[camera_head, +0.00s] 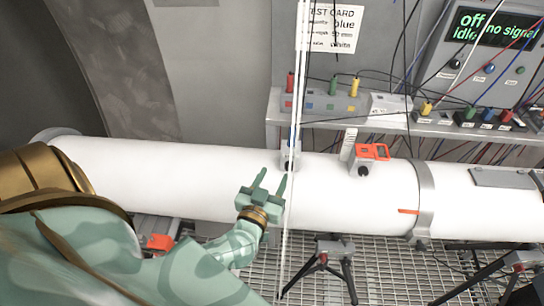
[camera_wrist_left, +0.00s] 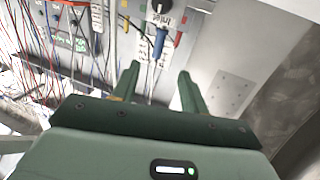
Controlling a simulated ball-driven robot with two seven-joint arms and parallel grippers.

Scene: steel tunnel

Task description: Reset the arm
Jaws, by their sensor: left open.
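My left gripper (camera_head: 269,184) is green and open, with nothing between its fingers. In the head view it is in front of the large white pipe (camera_head: 150,170), near a small grey clamp on it. I cannot tell from this view whether it touches the pipe. In the left wrist view the two fingers (camera_wrist_left: 160,85) point up toward a grey wall panel and are apart from each other. My left arm comes in from the lower left and hides part of the pipe and floor. My right gripper is not in view.
A shelf (camera_head: 440,130) with colored connectors and hanging cables runs behind the pipe. A test card (camera_head: 332,28) and a display (camera_head: 494,28) are on the wall. An orange device (camera_head: 373,152) sits on the pipe. Tripods (camera_head: 322,262) stand on the grated floor.

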